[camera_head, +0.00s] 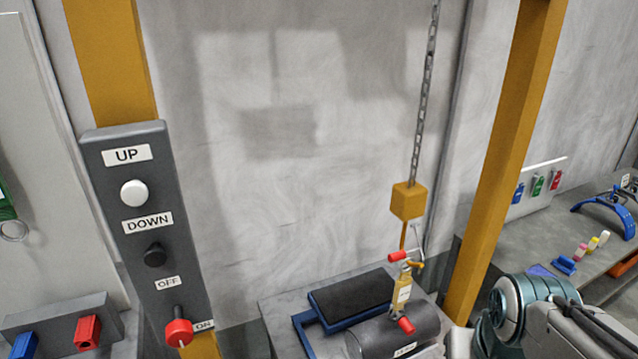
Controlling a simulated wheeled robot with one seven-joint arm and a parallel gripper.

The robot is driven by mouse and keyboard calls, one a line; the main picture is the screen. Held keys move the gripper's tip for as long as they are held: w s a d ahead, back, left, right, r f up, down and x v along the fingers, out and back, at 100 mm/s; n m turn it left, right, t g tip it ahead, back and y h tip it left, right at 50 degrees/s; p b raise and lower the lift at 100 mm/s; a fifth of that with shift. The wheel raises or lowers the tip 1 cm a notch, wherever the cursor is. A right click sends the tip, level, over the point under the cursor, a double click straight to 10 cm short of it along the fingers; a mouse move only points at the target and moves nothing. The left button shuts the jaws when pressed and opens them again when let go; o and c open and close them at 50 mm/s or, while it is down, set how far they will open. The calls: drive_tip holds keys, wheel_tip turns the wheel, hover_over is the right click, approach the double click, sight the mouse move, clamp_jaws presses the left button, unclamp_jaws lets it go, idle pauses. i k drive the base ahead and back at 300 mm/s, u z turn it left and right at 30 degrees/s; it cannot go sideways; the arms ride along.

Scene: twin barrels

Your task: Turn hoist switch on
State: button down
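The hoist control panel (190,245) is a tall dark grey box mounted on a yellow post at the left. It has a white button (133,194) under an UP label and a black button (154,254) under a DOWN label. Near its bottom is the red hoist switch (179,333), sticking out on a short stem. The OFF label is above the switch and the ON label is to its lower right; I cannot tell which setting it is at. Part of my arm shows at the lower right, well away from the panel. My gripper fingers are not visible.
A chain with a yellow block (409,201) hangs in the middle above a dark barrel (395,333) and a blue-framed black pad (352,298). A yellow post (506,150) stands at the right. Red and blue fittings (87,333) sit at the lower left.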

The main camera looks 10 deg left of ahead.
sight(179, 332)
drive_tip(key=u, duration=2)
drive_tip(key=k, duration=1.3)
drive_tip(key=z, duration=0.6)
drive_tip(key=i, duration=1.3)
drive_tip(key=u, duration=0.45)
